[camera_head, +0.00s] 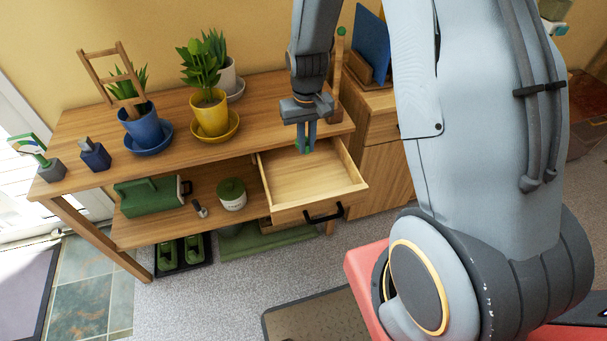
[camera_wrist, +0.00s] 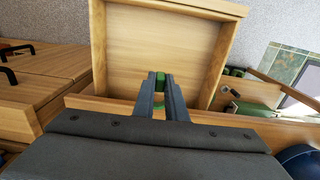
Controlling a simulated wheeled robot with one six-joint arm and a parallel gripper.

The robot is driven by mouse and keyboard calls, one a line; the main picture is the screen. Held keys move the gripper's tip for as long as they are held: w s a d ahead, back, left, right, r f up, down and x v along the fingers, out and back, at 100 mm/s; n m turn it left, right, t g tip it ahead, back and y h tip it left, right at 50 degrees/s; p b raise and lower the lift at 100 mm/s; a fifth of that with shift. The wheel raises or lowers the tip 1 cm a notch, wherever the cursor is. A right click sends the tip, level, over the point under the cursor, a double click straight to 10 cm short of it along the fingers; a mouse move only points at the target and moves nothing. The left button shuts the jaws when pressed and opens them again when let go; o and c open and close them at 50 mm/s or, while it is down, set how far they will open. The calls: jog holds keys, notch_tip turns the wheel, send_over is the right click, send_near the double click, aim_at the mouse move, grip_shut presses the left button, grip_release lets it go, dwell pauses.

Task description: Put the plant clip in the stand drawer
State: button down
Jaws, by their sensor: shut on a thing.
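The stand drawer (camera_head: 318,188) is pulled open under the right end of the wooden plant stand (camera_head: 170,152). It has a black handle and looks empty inside. In the wrist view the bare drawer floor (camera_wrist: 190,55) spreads out beyond my fingers. My gripper (camera_head: 306,146) points down over the drawer's back part, close to the stand's front edge. It is shut on a small green plant clip (camera_wrist: 160,82), which shows between and beyond the fingertips. The fingers hide part of the clip. I cannot tell its exact height above the drawer floor.
Potted plants in a blue pot (camera_head: 140,123) and a yellow pot (camera_head: 211,112) stand on the stand top. A green toolbox (camera_head: 148,196) and a lidded canister (camera_head: 232,193) sit on the shelf left of the drawer. A wooden cabinet (camera_head: 378,160) stands to the right.

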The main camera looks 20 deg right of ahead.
aim_at(307, 176)
jog(key=shift+w+d+f+b, duration=0.2)
jog(key=shift+f+b, duration=0.25)
jog(key=shift+b, duration=0.4)
jog(key=shift+w+d+f+b, duration=0.15)
jog(key=shift+f+b, duration=0.25)
jog(key=shift+b, duration=0.45)
jog(key=shift+a+f+p, duration=0.15)
jog(key=shift+f+p, duration=0.8)
jog(key=shift+f, duration=3.95)
jog(key=shift+f, duration=0.15)
jog(key=c, duration=1.8)
grip_release()
notch_tip(307, 176, up, 12)
jog(key=shift+r+b, duration=0.1)
jog(key=shift+b, duration=1.05)
jog(key=s+r, duration=0.4)
jog(key=s, duration=0.4)
jog(key=s+r, duration=0.5)
jog(key=s, duration=0.3)
jog(key=shift+t, duration=0.3)
